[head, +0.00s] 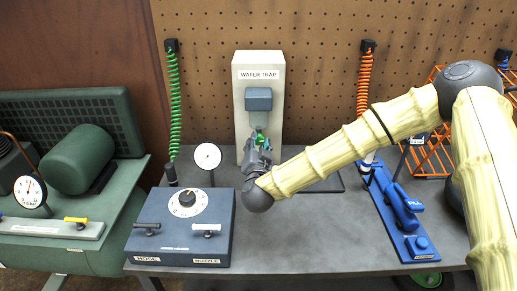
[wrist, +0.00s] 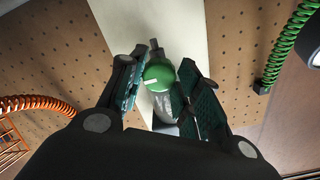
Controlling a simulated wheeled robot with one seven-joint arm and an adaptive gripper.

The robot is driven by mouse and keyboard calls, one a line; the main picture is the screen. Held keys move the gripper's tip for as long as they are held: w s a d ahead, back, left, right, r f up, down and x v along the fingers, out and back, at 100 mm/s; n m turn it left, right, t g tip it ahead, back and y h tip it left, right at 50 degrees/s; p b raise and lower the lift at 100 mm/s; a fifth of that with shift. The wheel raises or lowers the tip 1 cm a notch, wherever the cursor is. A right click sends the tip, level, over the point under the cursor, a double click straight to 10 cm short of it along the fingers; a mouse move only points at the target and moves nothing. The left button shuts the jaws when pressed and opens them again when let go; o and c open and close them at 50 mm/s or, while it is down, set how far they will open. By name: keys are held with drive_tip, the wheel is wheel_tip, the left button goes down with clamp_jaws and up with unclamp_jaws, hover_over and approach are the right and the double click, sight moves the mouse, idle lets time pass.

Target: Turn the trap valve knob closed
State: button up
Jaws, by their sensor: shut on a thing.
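The water trap (head: 259,100) is a cream upright panel labelled "WATER TRAP" with a blue-grey block on its front. Its valve knob (wrist: 158,75) is round and green with a white mark pointing to the left in the wrist view. In the head view only a bit of green (head: 260,138) shows between my fingers. My gripper (head: 258,146) is in front of the lower part of the panel. In the wrist view my gripper (wrist: 162,82) has its fingers on both sides of the green knob, shut on it.
A blue control box (head: 180,228) with a dial and two levers stands at the front left. A small white gauge (head: 207,156) stands behind it. A blue fill unit (head: 405,210) is at the right. Green (head: 175,105) and orange (head: 364,82) coiled hoses hang on the pegboard.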

drive_tip(key=shift+m, duration=0.3)
drive_tip(key=o, duration=1)
drive_tip(key=shift+f, duration=0.1)
drive_tip(key=shift+o, duration=0.2)
drive_tip(key=s, duration=1.2)
